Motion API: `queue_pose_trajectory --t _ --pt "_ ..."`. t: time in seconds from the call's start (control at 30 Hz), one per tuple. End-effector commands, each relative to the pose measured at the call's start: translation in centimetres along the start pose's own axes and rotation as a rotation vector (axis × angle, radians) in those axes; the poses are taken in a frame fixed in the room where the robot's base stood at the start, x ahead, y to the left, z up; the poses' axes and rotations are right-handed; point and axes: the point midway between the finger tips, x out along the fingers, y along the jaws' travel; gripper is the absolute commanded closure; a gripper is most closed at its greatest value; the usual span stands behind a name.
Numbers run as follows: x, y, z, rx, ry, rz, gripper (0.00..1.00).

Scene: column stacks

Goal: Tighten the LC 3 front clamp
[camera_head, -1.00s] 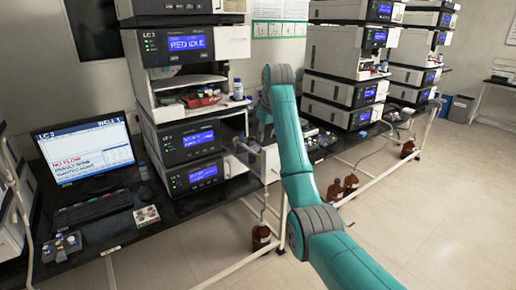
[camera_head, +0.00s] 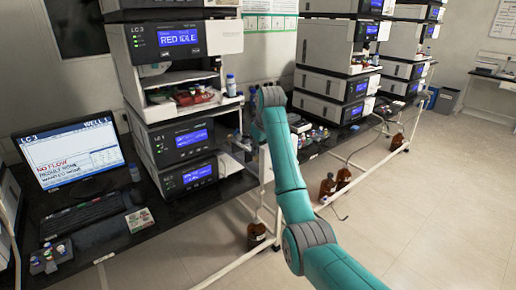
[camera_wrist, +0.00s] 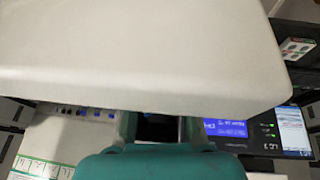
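The LC 3 stack stands left of centre in the head view, with its top unit (camera_head: 172,40) lit and reading RED IDLE. Below it is an open bay (camera_head: 178,78) holding a red item (camera_head: 194,95). I cannot make out the front clamp itself. My teal arm (camera_head: 285,165) reaches up just right of the stack. My gripper's fingers are not clear in the head view, being small and partly behind the arm. In the wrist view, a large pale panel (camera_wrist: 140,55) fills the top, with a blue-lit display (camera_wrist: 226,128) below it to the right.
A monitor (camera_head: 75,150) reads LC 3, WELL 1, NO FLOW, RESULT NONE. A keyboard (camera_head: 84,213) lies before it. A blue-capped bottle (camera_head: 231,86) stands beside the bay. Brown bottles (camera_head: 327,187) stand on the floor under the bench. The floor (camera_head: 430,210) at right is open.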

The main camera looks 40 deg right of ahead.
Motion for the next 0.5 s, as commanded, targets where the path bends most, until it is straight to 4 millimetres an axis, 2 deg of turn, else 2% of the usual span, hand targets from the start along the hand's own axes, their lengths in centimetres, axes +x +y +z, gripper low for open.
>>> queue_pose_trajectory --t 0.03,0.07,0.33,0.5 --pt "-0.01 0.0 -0.01 0.0 0.0 0.0 0.95" --pt "-0.01 0.0 -0.01 0.0 0.0 0.0 1.0" --pt "-0.01 0.12 -0.01 0.005 0.0 -0.01 1.0" --pt "0.04 0.78 0.02 0.044 -0.001 -0.101 1.0"
